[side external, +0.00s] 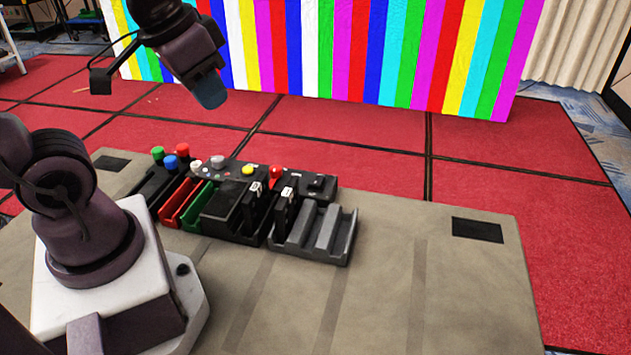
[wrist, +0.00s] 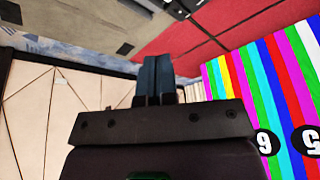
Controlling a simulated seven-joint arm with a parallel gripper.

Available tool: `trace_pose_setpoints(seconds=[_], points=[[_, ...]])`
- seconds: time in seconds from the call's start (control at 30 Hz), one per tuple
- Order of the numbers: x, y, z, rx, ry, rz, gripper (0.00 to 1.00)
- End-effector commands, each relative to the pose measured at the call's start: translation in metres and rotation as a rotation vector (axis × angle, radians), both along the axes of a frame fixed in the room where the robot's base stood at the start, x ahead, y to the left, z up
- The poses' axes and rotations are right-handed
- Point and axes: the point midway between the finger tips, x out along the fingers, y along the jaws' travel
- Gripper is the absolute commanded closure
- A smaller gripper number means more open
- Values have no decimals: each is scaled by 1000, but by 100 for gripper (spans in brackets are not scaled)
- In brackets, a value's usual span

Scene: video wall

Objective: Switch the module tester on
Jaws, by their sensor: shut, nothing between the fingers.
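A black control panel (side external: 228,172) stands at the back of the equipment row on the table in the side view. It carries a red knob (side external: 277,171), a yellow button (side external: 248,170) and a dark switch-like part (side external: 317,182) at its right end. I cannot tell which part is the module tester's switch, or its position. My gripper (side external: 210,92) is high above and behind the table, well apart from the equipment. Its blue fingers (wrist: 154,78) are together and empty in the wrist view.
Red (side external: 181,201) and green (side external: 197,219) trays, upright black modules (side external: 283,217) and a grey slotted rack (side external: 322,232) crowd the table. Green, red and blue knobs stand at left. The table's right side (side external: 440,275) is clear. A striped video wall (side external: 400,50) stands behind.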

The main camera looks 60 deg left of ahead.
Motion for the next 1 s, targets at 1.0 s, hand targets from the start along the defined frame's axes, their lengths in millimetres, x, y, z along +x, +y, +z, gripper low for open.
trace_pose_setpoints(seconds=[1.0], points=[[183,104,-188,-398,-129,446,100]])
